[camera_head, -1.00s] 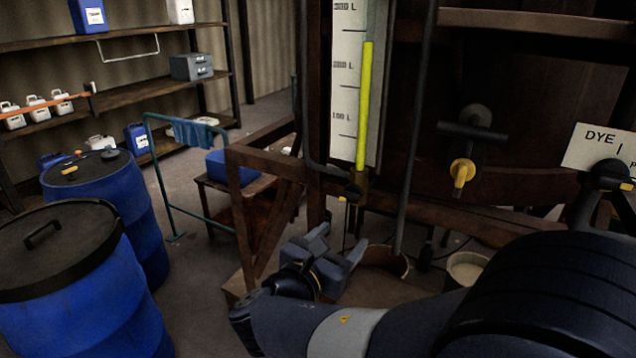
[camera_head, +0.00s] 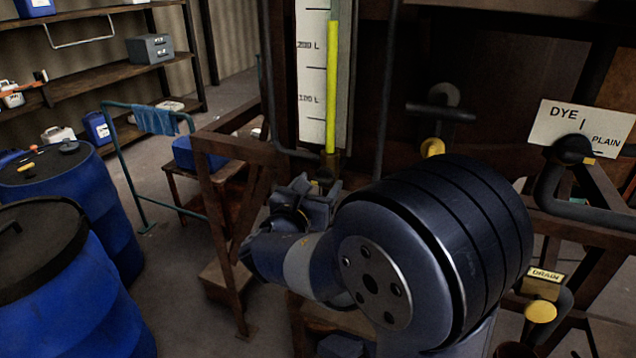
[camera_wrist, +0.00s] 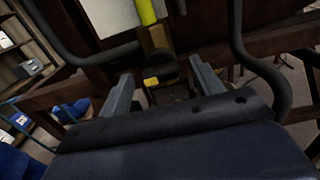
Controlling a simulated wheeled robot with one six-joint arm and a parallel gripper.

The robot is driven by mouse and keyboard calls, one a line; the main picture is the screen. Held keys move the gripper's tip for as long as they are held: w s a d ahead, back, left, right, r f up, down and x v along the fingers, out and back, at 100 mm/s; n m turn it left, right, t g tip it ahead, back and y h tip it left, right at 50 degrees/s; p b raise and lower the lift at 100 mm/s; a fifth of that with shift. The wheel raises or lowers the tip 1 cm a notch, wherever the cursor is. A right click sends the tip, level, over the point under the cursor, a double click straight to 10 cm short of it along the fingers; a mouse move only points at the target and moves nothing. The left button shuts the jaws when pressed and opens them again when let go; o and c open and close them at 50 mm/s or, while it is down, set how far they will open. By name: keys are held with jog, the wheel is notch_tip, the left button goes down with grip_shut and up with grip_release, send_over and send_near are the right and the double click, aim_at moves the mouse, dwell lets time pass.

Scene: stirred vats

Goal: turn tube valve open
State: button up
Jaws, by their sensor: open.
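The tube valve (camera_head: 325,174) is a small dark knob under the brass fitting at the foot of the sight tube (camera_head: 332,90), which holds yellow liquid. In the head view my gripper (camera_head: 312,190) is just below and in front of it and partly hides it. In the wrist view the dark valve with its yellow mark (camera_wrist: 157,76) shows between my two grey fingers (camera_wrist: 163,86), beyond or level with their tips. The fingers are open, with gaps visible on both sides of the valve. I cannot tell whether either finger touches it.
Dark pipes (camera_head: 386,90) run beside the white scale (camera_head: 311,75). A wooden frame (camera_head: 213,170) stands left of my arm. A DYE/PLAIN sign (camera_head: 590,127) and a DRAIN valve (camera_head: 541,312) are at right. Blue drums (camera_head: 85,310) stand at left; floor between is clear.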

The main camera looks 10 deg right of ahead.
jog(key=shift+w+d, duration=0.15)
jog(key=shift+w, duration=0.05)
jog(key=c, duration=1)
